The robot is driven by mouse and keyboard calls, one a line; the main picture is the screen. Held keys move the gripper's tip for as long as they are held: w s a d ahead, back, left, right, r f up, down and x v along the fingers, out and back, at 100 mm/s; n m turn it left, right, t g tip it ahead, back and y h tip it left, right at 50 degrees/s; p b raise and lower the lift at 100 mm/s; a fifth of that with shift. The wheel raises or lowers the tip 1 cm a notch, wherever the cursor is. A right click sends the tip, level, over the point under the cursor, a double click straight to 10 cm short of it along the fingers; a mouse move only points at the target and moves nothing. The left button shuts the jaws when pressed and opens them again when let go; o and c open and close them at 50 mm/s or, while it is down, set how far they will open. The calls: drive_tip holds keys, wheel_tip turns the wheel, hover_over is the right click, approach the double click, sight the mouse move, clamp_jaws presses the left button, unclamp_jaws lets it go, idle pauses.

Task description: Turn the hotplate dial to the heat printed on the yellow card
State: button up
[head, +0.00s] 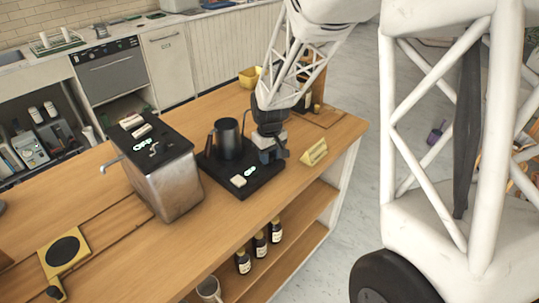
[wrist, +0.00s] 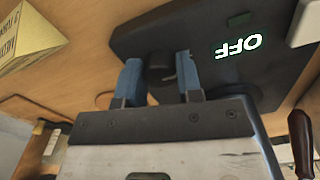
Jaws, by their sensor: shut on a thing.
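The hotplate is a black slab (head: 238,184) on the wooden cart top, and it also shows in the wrist view (wrist: 205,42). Its lit display (wrist: 239,46) reads OFF, upside down in that view. My gripper (wrist: 160,80) has its blue fingers on either side of the round black dial (wrist: 160,62) at the hotplate's edge and is shut on it. In the head view my gripper (head: 270,156) covers the dial. The yellow card (head: 314,152) stands right of the hotplate. In the wrist view the card (wrist: 28,36) is upside down and cut off; I cannot surely read its heat word.
A dark kettle (head: 228,138) stands on the hotplate, close to my gripper. A steel machine (head: 176,180) with its own OFF display stands at the left. A yellow scale-like plate (head: 62,252) lies at front left. Dark bottles (head: 260,244) stand on the shelf below.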

drive_tip(key=shift+m, duration=0.4)
drive_tip(key=m, duration=1)
drive_tip(key=shift+a+m, duration=0.1)
drive_tip(key=shift+m, duration=0.2)
drive_tip(key=o, duration=0.9)
drive_tip(key=shift+r, duration=3.95)
